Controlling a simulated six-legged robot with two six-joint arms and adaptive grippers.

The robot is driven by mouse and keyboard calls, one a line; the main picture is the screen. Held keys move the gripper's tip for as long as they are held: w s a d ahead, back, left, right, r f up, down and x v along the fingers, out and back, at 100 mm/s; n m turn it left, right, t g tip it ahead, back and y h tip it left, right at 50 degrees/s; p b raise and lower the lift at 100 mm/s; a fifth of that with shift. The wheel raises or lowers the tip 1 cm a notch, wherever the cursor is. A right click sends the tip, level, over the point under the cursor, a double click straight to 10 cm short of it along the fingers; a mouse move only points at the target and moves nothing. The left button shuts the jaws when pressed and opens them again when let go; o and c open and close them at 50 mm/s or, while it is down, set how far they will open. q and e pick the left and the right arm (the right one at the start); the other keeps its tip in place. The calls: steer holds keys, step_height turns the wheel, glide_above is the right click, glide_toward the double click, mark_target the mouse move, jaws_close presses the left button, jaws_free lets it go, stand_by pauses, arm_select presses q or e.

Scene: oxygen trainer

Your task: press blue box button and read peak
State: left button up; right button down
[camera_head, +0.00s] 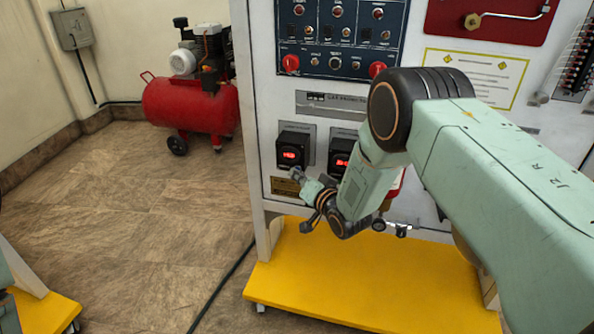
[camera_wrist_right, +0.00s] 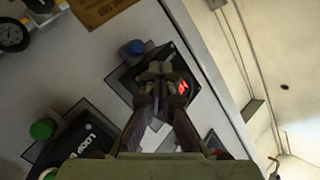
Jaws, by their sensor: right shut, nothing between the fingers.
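The trainer's left black box (camera_head: 292,150) has a lit red display; its digits are too small to read surely. In the right wrist view, this black box (camera_wrist_right: 121,82) carries a blue button (camera_wrist_right: 135,47) and the red display (camera_wrist_right: 183,87), partly covered by my fingers. My right gripper (camera_head: 297,175) is shut and empty, just below the box in the head view. In the wrist view its fingertips (camera_wrist_right: 156,70) lie over the box face, beside the blue button and apart from it in the picture. Whether they touch the box is unclear. My left gripper is out of view.
A second box (camera_head: 341,155) with a red display stands to the right, partly behind my arm; its green button (camera_wrist_right: 42,129) shows in the wrist view. A yellow base (camera_head: 330,285) juts out below. A red compressor (camera_head: 190,103) stands on the open floor at left.

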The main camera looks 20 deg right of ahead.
steer(key=shift+s+a+p, duration=0.4)
steer(key=shift+s+p, duration=0.05)
steer(key=shift+s, duration=0.2)
steer(key=s+a+p, duration=0.1)
steer(key=s+a, duration=0.1)
steer(key=s+p, duration=0.1)
steer(key=s, duration=0.1)
steer(key=shift+s+a+p, duration=0.1)
steer(key=shift+a+p, duration=0.2)
steer(key=shift+a, duration=0.1)
stand_by(0.6)
